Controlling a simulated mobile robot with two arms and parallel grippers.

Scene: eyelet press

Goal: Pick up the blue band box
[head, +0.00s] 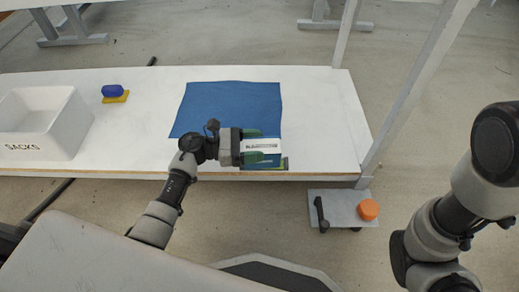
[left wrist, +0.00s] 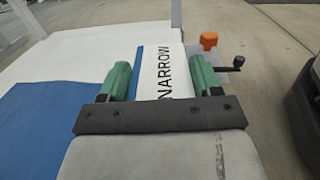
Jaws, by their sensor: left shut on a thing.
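The blue band box (head: 262,146) is a white box with dark print and a blue band. It is at the front edge of the white table, right of centre. My left gripper (head: 264,148) is shut on it. In the left wrist view, the box (left wrist: 171,72) sits between the two green fingers, with the word NARROW on its white face and the blue band along its left side. Whether its underside touches the table is hard to tell. My right gripper is out of view; only part of the right arm shows.
A blue mat (head: 230,105) lies on the white table (head: 320,120). A white bin marked SACKS (head: 62,128) and a blue block on a yellow base (head: 114,97) are at the left. An orange knob (head: 368,210) sits on a low plate.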

